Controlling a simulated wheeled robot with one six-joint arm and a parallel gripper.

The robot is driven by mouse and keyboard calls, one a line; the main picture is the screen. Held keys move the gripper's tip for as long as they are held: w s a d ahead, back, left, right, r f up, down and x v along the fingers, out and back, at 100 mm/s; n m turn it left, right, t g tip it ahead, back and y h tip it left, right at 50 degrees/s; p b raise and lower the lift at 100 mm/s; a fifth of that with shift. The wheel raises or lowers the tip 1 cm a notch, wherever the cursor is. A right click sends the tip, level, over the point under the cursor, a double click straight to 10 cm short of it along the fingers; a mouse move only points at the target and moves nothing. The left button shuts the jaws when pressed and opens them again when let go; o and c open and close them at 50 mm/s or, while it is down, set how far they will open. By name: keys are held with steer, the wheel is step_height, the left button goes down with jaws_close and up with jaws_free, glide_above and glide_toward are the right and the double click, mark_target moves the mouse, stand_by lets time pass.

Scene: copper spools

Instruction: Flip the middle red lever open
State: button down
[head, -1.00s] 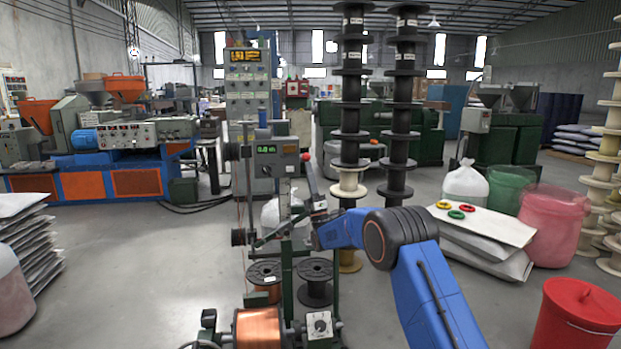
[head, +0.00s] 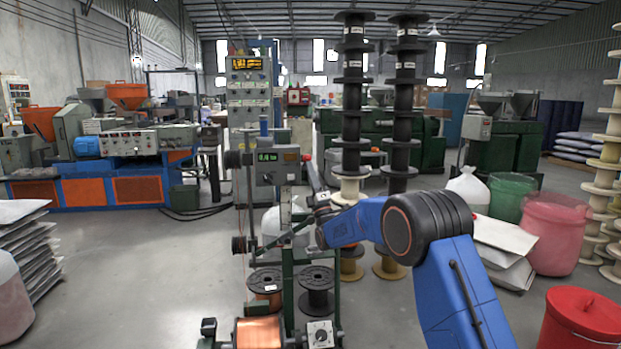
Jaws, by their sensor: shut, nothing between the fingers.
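A slim winding stand with a green display box (head: 277,157) stands in front of my arm. A small red part (head: 306,157) shows at the right edge of this box, at the top of a dark slanted bar. I cannot tell whether it is the middle red lever, nor how far that lever is turned. My gripper (head: 312,213) is small and dark at the end of the blue arm, close to the lower end of the slanted bar. It is shut and appears empty. Whether it touches the bar is unclear.
A copper spool (head: 259,333) sits low on the stand, with a dark empty spool (head: 316,287) behind it. Tall stacks of black spools (head: 352,110) stand behind. A red bucket (head: 582,318) is at the lower right. Open floor (head: 130,270) lies on the left.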

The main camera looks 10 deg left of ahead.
mark_target(309, 157)
steer(key=r+g+h, duration=0.1)
steer(key=r, duration=0.1)
steer(key=w+r+m+g+h, duration=0.1)
steer(key=r+g+h, duration=0.1)
steer(key=shift+a+m, duration=0.15)
steer(key=shift+m, duration=0.15)
steer(key=shift+w+a+r+m+g+h, duration=0.2)
steer(key=shift+w+r+g+h, duration=0.25)
steer(key=shift+r+g, duration=0.25)
steer(key=shift+w+a+r+m+g+h, duration=0.1)
steer(key=shift+w+r+m+g+h, duration=0.1)
steer(key=shift+w+r+g+h, duration=0.4)
steer(key=w+r, duration=0.2)
steer(key=w, duration=0.1)
steer(key=shift+a+r, duration=0.3)
steer(key=shift+a, duration=0.1)
steer(key=shift+r, duration=0.15)
